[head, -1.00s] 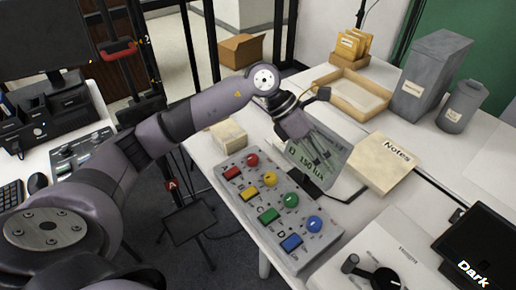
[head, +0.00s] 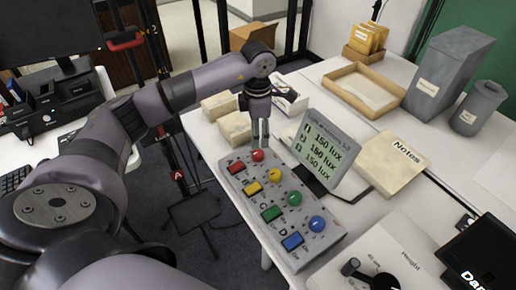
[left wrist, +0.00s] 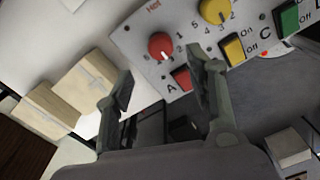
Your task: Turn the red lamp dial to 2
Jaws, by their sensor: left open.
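The red lamp dial (head: 257,155) is the round red knob at the far left corner of the grey control panel (head: 318,250). It also shows in the left wrist view (left wrist: 161,45), with a short white mark on its lower side; I cannot tell surely which number it points at. The red switch A (head: 236,168) sits beside it. My left gripper (head: 260,139) points down just above the red dial, open and empty. In the left wrist view its fingers (left wrist: 161,74) are spread, with the dial ahead of the gap between them. My right gripper is not in view.
Yellow (head: 275,174), green (head: 295,198) and blue (head: 317,223) dials line the panel. A display (head: 327,150) reading 150 lux on three lines stands behind it. Pale boxes (head: 236,127) lie behind the gripper. A Notes box (head: 394,162) is to the right.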

